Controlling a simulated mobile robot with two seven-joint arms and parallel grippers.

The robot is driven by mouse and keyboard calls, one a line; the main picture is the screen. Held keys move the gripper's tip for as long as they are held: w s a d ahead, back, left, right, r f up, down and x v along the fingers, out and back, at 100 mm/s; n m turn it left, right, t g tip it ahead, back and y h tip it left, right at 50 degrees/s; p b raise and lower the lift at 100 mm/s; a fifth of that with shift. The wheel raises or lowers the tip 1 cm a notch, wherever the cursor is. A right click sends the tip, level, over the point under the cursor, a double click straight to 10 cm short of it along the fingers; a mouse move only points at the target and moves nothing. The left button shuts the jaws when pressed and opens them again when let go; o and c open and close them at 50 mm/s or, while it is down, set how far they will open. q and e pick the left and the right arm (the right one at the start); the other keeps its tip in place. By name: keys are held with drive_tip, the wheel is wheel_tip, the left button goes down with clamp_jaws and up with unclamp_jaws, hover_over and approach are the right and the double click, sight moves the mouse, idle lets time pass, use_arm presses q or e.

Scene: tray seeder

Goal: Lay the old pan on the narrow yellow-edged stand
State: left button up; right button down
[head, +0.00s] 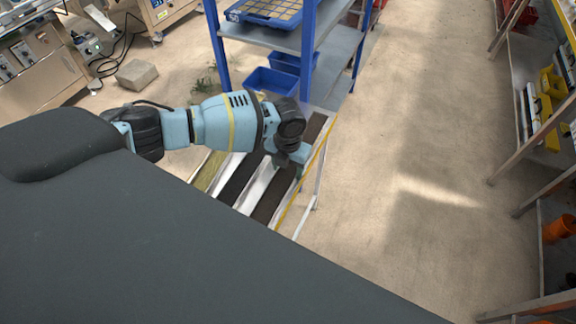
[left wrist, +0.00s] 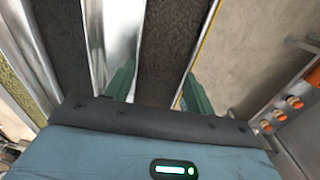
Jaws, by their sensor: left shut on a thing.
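A long dark, rough-surfaced strip, which I take to be the old pan (head: 271,203), lies along the right side of a low frame. It passes between the fingers of my left gripper (head: 298,172), which is shut on it; the left wrist view shows the pan (left wrist: 170,45) between the green fingers (left wrist: 158,92). A thin yellow edge (head: 301,190) of what looks like the narrow stand runs close along its right side. My arm hides part of the pan and stand. I cannot tell whether the pan rests on the stand. My right gripper is not in view.
Bright metal and another dark strip (head: 239,178) lie to the left. A blue-post rack (head: 328,70) with a blue tray and bins stands just behind. A grey block (head: 136,75) sits on the floor. Open floor (head: 400,180) lies right, before shelves.

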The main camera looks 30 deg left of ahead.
use_arm(q)
drive_tip(key=o, duration=1.1)
drive_tip(key=shift+c, duration=0.2)
wheel_tip(320, 180, up, 6)
drive_tip(key=shift+r, duration=0.95)
